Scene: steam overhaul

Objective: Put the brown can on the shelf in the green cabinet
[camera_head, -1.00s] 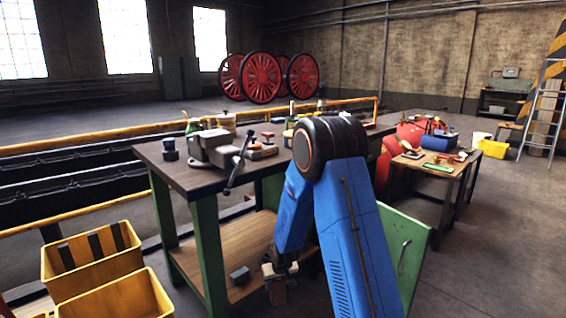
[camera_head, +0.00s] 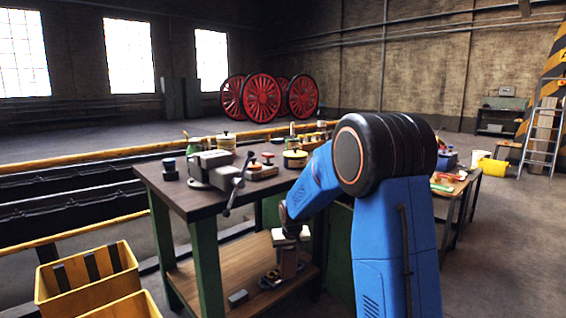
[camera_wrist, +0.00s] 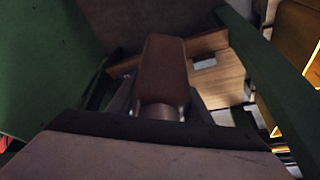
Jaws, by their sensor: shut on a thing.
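My gripper (camera_wrist: 160,102) is shut on the brown can (camera_wrist: 163,72), which stands out between the fingers in the wrist view. In the head view the brown can (camera_head: 289,264) hangs below my wrist, in front of the right part of the workbench. The green cabinet (camera_head: 340,245) is the dark green part under the bench's right end, largely hidden behind my blue arm. In the wrist view a green panel (camera_wrist: 40,70) fills the left and a green bar (camera_wrist: 265,75) crosses the right. I cannot make out the cabinet's shelf or whether the can is inside.
The workbench (camera_head: 180,192) carries a vice (camera_head: 212,168) and several small items. Its wooden lower shelf (camera_head: 205,270) holds a small grey block (camera_head: 238,298) and dark parts. Yellow crates (camera_head: 88,285) stand at the left front. A second table (camera_head: 455,195) stands at the right.

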